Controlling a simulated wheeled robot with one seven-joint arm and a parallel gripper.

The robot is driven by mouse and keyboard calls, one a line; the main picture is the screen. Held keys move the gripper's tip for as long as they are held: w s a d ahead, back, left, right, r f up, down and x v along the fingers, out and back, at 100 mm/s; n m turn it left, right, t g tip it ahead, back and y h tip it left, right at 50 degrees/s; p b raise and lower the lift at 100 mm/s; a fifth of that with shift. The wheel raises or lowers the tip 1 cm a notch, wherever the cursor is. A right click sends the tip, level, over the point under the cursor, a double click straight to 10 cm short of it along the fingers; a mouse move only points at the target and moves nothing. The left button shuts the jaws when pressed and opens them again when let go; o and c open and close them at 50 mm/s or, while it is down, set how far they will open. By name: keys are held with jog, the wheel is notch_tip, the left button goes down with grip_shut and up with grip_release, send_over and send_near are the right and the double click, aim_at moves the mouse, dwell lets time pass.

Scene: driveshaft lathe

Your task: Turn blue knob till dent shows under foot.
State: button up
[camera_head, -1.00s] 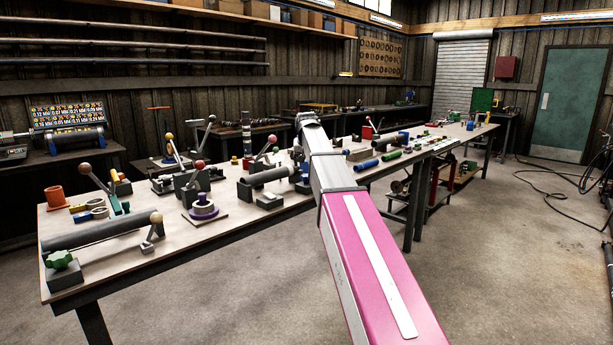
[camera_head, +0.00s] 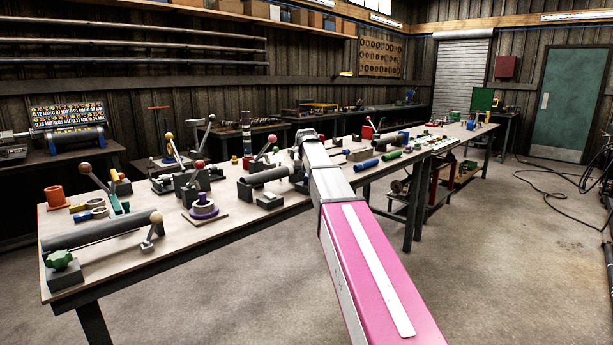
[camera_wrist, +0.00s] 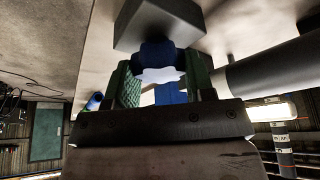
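In the wrist view a blue lobed knob (camera_wrist: 157,52) sits against a dark grey block (camera_wrist: 160,22). A bright white lobed patch shows at the knob's near side, with more blue below it. My gripper (camera_wrist: 160,88) has its two green-padded fingers on either side of the knob. The fingers stand apart with the knob between them; I cannot tell whether they touch it. A grey cylinder (camera_wrist: 275,70) lies to the right of the knob. In the head view my arm hides the gripper and most of the knob's station. I cannot make out the dent or the foot.
The long workbench (camera_head: 185,245) holds several other fixtures, including a green knob (camera_head: 60,259) at the near left and a purple ring piece (camera_head: 203,207). Ball-topped levers stand close left of my arm. The floor (camera_head: 500,265) to the right is clear except for a cable.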

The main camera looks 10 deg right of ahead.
jog(key=shift+m+h, duration=0.5)
jog(key=shift+m, duration=0.6)
jog(key=o, duration=0.9)
jog(key=v, duration=1)
jog(key=shift+s+r, duration=0.1)
jog(key=shift+r, duration=0.3)
